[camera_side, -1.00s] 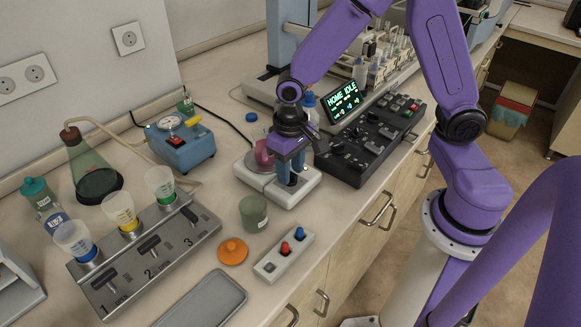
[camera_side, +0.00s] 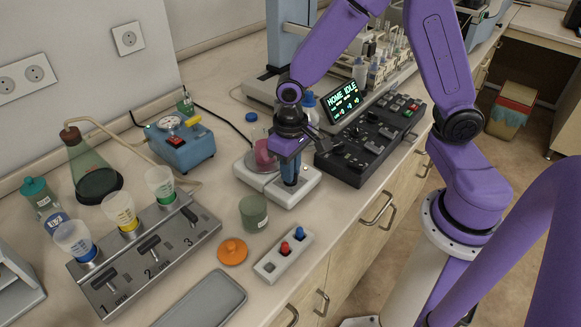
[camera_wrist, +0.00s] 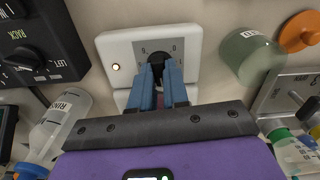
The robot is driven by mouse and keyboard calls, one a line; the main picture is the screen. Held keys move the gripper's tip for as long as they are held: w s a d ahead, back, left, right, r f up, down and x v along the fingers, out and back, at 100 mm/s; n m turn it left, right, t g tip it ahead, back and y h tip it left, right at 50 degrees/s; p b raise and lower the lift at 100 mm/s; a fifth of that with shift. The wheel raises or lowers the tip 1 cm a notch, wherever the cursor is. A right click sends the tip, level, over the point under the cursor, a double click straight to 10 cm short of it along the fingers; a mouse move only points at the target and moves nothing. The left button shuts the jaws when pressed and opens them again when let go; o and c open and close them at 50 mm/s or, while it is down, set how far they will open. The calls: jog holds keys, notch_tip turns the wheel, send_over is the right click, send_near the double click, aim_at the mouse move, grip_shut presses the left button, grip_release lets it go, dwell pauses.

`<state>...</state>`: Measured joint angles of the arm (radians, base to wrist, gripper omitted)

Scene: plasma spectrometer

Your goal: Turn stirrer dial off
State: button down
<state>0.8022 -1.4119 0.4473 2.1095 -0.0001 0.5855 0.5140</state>
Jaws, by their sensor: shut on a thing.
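The white stirrer (camera_side: 308,184) stands on the bench, with a beaker of pink liquid (camera_side: 264,154) on its plate. My gripper (camera_side: 290,182) points down at the stirrer's front part, and its blue fingers hide the dial in the side view. In the wrist view the stirrer (camera_wrist: 118,50) shows a grey scale plate, a small lit lamp (camera_wrist: 115,67) and the dark dial (camera_wrist: 154,72). My blue fingers (camera_wrist: 160,72) are shut on the dial, covering most of it. The dial's exact pointing direction is hidden.
A black control panel (camera_side: 350,165) with knobs stands close on the right. A green-grey jar (camera_side: 253,214), an orange lid (camera_side: 232,252) and a red-and-blue switch box (camera_side: 284,256) lie in front. A blue pump box (camera_side: 181,143) stands at left.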

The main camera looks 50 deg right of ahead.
jog(key=n, duration=0.6)
jog(key=shift+n, duration=0.4)
jog(key=n, duration=0.3)
jog(key=shift+n, duration=0.3)
jog(key=n, duration=0.3)
jog(key=shift+n, duration=0.3)
jog(key=n, duration=1.1)
jog(key=shift+a+n, duration=0.1)
jog(key=shift+n, duration=0.3)
jog(key=c, duration=1.1)
grip_release()
jog(key=shift+r, duration=0.15)
